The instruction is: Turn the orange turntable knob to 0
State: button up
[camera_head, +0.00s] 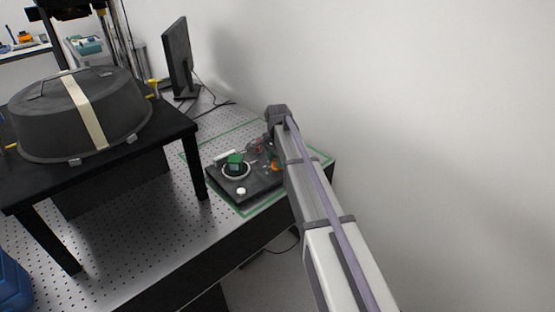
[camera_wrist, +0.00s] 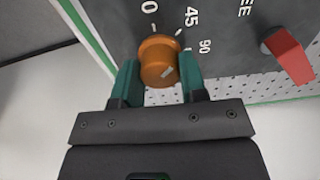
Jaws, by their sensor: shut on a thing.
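The orange turntable knob (camera_wrist: 158,60) sits on the dark panel (camera_wrist: 225,50) in the wrist view. My gripper (camera_wrist: 159,66) is shut on it, with one teal finger on each side. A short pale mark shows on the lower right of the knob's face, slanting; it does not lie on the side of the printed 0. Labels 0, 45 and 90 run from above the knob round to its right. In the head view the orange knob (camera_head: 275,166) shows on the dark control box (camera_head: 257,187), beside my arm; my fingers are hard to make out there.
A red lever (camera_wrist: 288,54) stands right of the knob in the wrist view. In the head view, a green part (camera_head: 235,159) in a pale ring and a white knob (camera_head: 241,191) share the box. A black stand (camera_head: 176,130) with a domed cover (camera_head: 110,110) stands left; a monitor (camera_head: 178,58) is behind.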

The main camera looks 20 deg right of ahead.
jog(key=n, duration=0.4)
jog(key=shift+n, duration=0.3)
jog(key=n, duration=0.4)
jog(key=shift+n, duration=0.3)
jog(key=o, duration=0.9)
jog(key=shift+o, duration=0.2)
notch_tip(320, 180, up, 11)
jog(key=p, duration=1)
jog(key=shift+f+p, duration=0.15)
jog(key=shift+p, duration=0.25)
